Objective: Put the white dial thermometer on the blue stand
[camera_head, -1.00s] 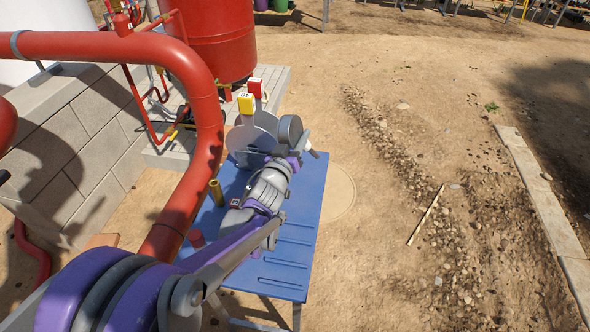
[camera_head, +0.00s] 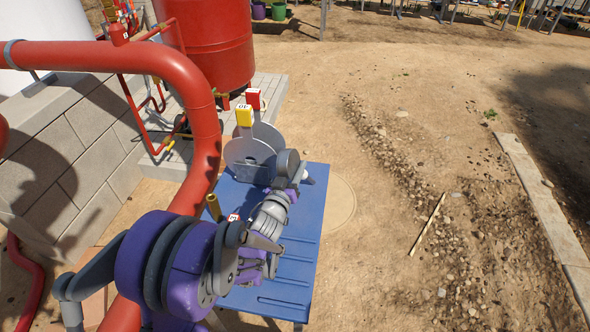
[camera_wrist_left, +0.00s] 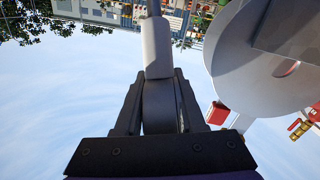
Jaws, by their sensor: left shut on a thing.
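In the head view my left gripper (camera_head: 292,170) is over the far right part of the blue stand (camera_head: 297,255), a grooved table-like top, close to two grey discs. The fingertips are mostly hidden by the wrist there, and I cannot tell whether the held thing touches the blue top. My right gripper is not in view.
A thick red pipe (camera_head: 205,140) runs alongside. Open dirt lies to the right.

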